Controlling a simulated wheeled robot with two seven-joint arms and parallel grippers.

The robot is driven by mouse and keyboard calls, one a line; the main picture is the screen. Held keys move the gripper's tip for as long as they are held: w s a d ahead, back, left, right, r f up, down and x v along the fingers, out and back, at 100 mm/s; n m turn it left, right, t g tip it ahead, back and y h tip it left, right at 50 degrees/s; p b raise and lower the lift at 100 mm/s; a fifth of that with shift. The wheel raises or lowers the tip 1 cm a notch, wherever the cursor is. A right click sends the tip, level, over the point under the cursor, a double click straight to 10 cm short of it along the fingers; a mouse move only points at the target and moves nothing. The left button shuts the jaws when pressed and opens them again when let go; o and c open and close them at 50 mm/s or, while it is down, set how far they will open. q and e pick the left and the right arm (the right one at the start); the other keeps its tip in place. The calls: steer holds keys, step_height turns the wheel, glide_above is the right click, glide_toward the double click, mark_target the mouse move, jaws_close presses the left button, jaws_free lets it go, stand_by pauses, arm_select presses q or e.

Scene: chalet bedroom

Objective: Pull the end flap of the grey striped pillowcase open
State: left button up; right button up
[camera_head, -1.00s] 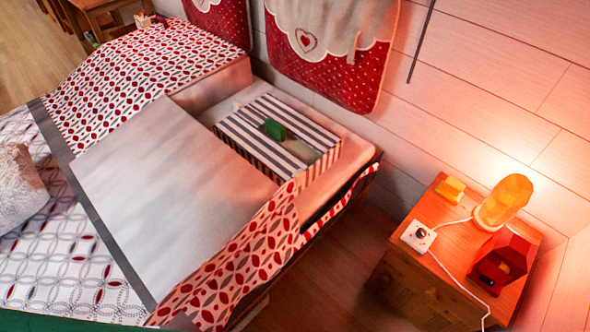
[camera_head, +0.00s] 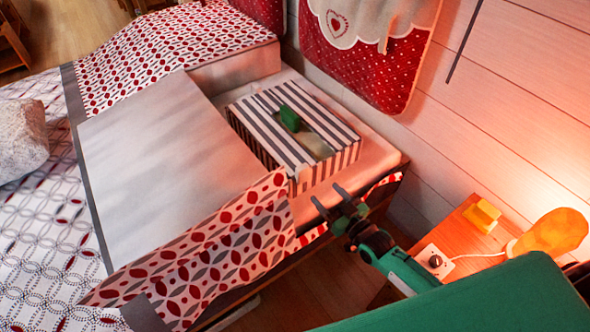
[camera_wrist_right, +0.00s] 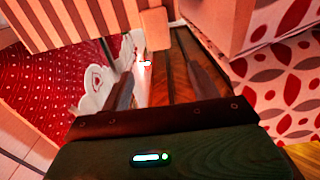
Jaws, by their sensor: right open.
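The grey striped pillowcase (camera_head: 291,131) is box-shaped and lies on the bed, with an opening on top where pale cloth shows. A small green piece (camera_head: 290,118) sits on its top face. My right gripper (camera_head: 329,202) is open and empty, just in front of the pillowcase's near right corner and apart from it. In the right wrist view, the two fingers (camera_wrist_right: 158,82) are spread, with the pillowcase's striped side (camera_wrist_right: 85,28) beyond them at the upper left. My left gripper is not in view.
The bed's folded patterned duvet (camera_head: 230,240) is left of my right gripper. A wooden nightstand (camera_head: 466,232) with a lamp (camera_head: 550,233), a yellow block (camera_head: 482,216) and a white socket box (camera_head: 434,260) stands right. Red hanging pockets (camera_head: 370,60) are on the wall.

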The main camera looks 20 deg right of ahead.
mark_target(305, 171)
steer(key=x, duration=1.2)
steer(key=shift+d+f, duration=0.1)
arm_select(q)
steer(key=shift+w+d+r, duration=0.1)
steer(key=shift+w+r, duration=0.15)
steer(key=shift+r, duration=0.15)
arm_select(e)
steer(key=shift+w, duration=0.45)
